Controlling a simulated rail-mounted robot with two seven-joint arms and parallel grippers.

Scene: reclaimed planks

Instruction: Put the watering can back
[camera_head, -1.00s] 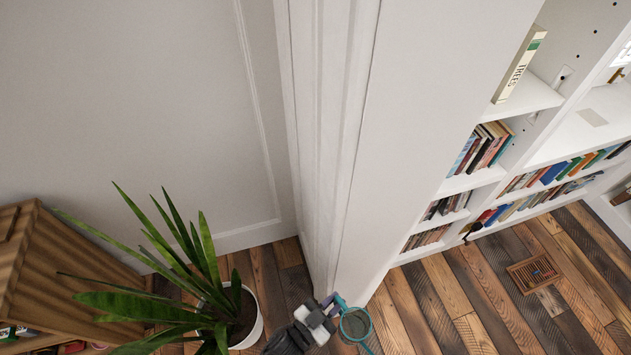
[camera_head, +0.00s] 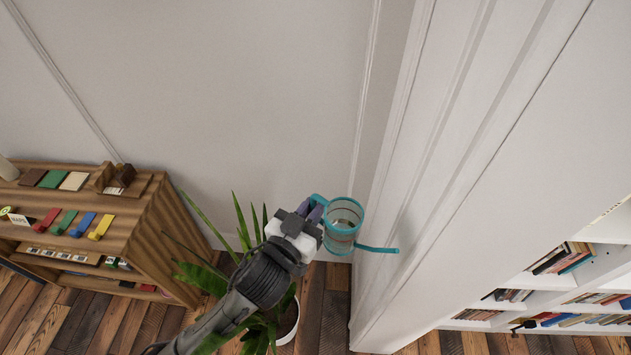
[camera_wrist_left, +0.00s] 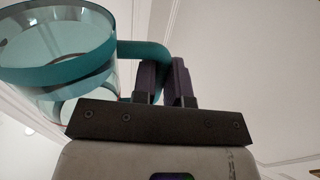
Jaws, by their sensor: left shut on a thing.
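The watering can (camera_head: 343,226) is a clear cylinder with teal rims, a teal handle and a teal spout pointing right. My left gripper (camera_head: 316,207) is shut on its handle and holds it up in front of the pale wall, beside the white door trim. In the left wrist view the can (camera_wrist_left: 60,70) fills the upper left, and the dark fingers of my left gripper (camera_wrist_left: 165,80) close on the teal handle. The can looks roughly upright in the head view. My right gripper is not in view.
A potted plant (camera_head: 288,318) stands on the plank floor below my left arm. A wooden shelf unit (camera_head: 150,215) with small coloured items is at left. White bookshelves (camera_head: 560,290) are at lower right. The white trim (camera_head: 440,150) rises close to the can's right.

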